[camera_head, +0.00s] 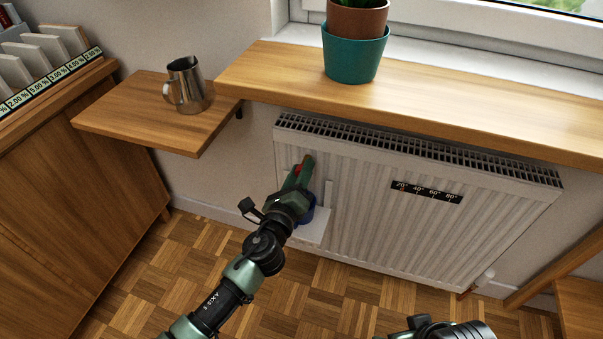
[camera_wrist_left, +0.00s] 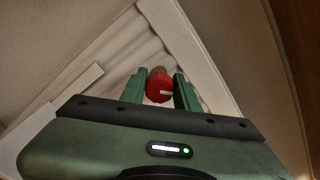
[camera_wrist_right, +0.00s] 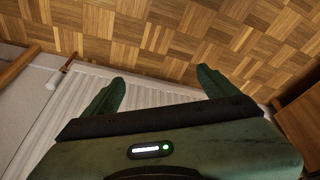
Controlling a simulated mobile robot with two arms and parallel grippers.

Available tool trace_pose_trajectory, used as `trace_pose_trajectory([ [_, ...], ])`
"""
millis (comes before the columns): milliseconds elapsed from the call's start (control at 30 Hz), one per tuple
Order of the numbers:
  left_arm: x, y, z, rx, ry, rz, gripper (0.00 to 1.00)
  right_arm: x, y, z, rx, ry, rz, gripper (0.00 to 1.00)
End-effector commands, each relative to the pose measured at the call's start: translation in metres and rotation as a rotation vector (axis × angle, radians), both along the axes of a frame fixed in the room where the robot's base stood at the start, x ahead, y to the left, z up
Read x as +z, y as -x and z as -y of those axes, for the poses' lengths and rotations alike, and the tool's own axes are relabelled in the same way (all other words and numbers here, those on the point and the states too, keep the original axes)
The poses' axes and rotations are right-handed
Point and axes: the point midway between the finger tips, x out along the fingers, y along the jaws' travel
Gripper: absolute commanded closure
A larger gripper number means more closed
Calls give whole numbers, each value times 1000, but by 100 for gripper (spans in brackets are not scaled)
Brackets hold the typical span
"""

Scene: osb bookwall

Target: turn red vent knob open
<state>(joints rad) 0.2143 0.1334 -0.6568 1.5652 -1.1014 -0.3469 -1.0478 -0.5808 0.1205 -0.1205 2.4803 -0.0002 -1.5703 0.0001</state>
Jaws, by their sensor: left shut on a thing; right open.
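The red vent knob (camera_wrist_left: 159,86) sits between the two green fingers of my left gripper (camera_wrist_left: 160,92) in the left wrist view. The fingers are shut on it, one on each side. A pale mark shows on the knob's face. In the head view my left gripper (camera_head: 299,174) is at the upper left part of the white radiator (camera_head: 360,190), and only a bit of red shows between its fingers. My right gripper (camera_wrist_right: 160,92) is open and empty, with the radiator and floor beyond it in the right wrist view.
A wooden sill (camera_head: 440,105) with a plant in a teal pot (camera_head: 354,55) juts out above the radiator. A wooden shelf (camera_head: 130,112) with a metal jug (camera_head: 187,88) is at the left. A black temperature strip (camera_head: 427,192) is on the radiator. The parquet floor (camera_head: 190,260) is clear.

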Motion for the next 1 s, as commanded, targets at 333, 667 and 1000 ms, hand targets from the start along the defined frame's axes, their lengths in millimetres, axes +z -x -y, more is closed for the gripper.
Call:
trace_pose_trajectory([
  [333, -2, 0, -1, 1, 314, -102, 100, 11, -45, -13, 16, -41, 196, 12],
  [667, -2, 0, -2, 3, 572, -186, 100, 16, -56, -17, 20, -52, 251, 12],
  [1000, -2, -1, -2, 3, 725, -236, 100, 16, -56, -17, 20, -51, 250, 12],
])
